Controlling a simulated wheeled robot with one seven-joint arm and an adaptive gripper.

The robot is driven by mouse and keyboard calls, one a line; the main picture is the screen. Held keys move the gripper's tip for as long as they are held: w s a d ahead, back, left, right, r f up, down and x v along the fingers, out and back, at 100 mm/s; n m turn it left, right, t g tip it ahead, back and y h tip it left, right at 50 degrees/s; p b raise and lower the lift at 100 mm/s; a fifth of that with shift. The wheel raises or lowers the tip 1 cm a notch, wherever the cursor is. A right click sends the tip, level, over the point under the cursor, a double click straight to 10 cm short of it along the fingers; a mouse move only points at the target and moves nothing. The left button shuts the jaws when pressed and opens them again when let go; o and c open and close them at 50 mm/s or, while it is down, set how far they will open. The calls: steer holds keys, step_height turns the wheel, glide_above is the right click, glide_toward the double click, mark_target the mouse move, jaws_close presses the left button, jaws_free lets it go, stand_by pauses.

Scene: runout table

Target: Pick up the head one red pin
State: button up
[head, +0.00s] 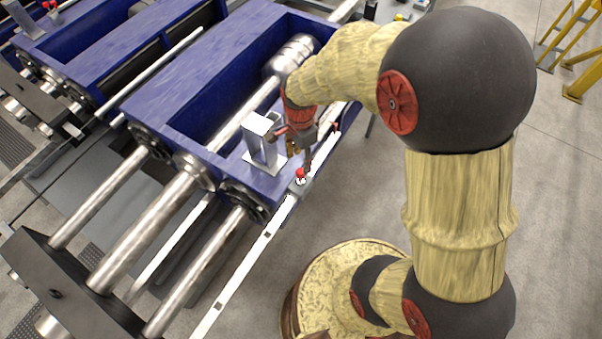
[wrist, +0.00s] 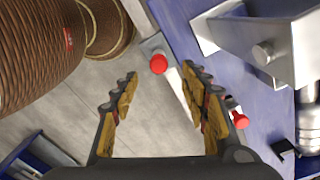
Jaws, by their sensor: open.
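A red ball-topped pin (head: 300,173) stands on a small grey block at the side of the blue frame, just below my gripper (head: 300,155) in the head view. In the wrist view this red pin (wrist: 158,64) shows ahead of the fingertips, roughly centred between them. My gripper (wrist: 160,82) is open, with nothing between its fingers. A second red pin (wrist: 238,118) lies to the right, outside the right finger. No label shows which pin is the head one.
A silver upright bracket (head: 261,138) stands on the blue frame (head: 175,75), close to my gripper's left. A pale rail (head: 240,268) runs along the frame's side. Steel rods (head: 150,230) extend to the lower left. Grey floor (head: 375,195) lies open to the right.

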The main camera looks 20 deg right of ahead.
mark_target(300, 171)
step_height(300, 171, down, 2)
steer(key=shift+w+a, duration=0.15)
steer(key=f+b, duration=0.1)
steer(key=f, duration=0.2)
steer(key=f+b, duration=0.1)
steer(key=f, duration=0.2)
steer(key=shift+s, duration=0.2)
steer(key=shift+r, duration=0.15)
steer(key=c, duration=0.3)
steer(key=c, duration=0.8)
jaws_close()
